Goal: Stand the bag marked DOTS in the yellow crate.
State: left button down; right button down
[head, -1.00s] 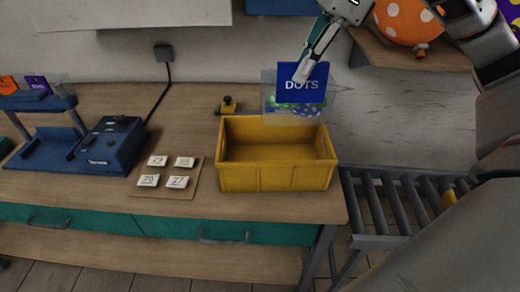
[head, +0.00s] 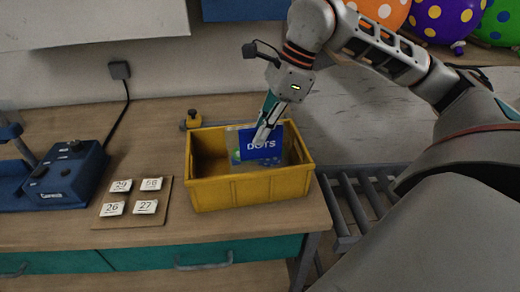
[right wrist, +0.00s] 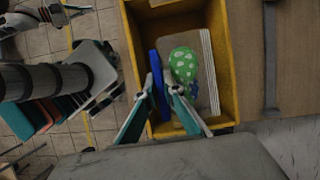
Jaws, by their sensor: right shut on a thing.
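The bag marked DOTS (head: 262,149) has a blue header over a clear lower part with a spotted green balloon. It is upright, slightly tilted, in the right part of the yellow crate (head: 250,188). Its lower end is hidden behind the crate's front wall, so I cannot tell whether it touches the floor. My right gripper (head: 266,132) is shut on the blue header from above. In the right wrist view the fingers hold the header (right wrist: 157,84) inside the crate (right wrist: 137,42), with the green balloon (right wrist: 184,64) beside it.
A small yellow-and-black device (head: 192,119) stands behind the crate. Left of it are a board with numbered tiles (head: 164,190) and a blue machine (head: 68,175). A roller conveyor (head: 345,200) lies to the right. Table is clear between board and crate.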

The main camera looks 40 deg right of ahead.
aim_at(256, 158)
jog(key=shift+f, duration=2.3)
jog(key=shift+f+b, duration=0.15)
jog(key=shift+b, duration=0.2)
jog(key=c, duration=2.2)
grip_release()
jog(key=shift+r, duration=0.3)
jog(key=p+v, duration=0.1)
jog(key=v, duration=1.1)
jog(key=shift+p, duration=0.4)
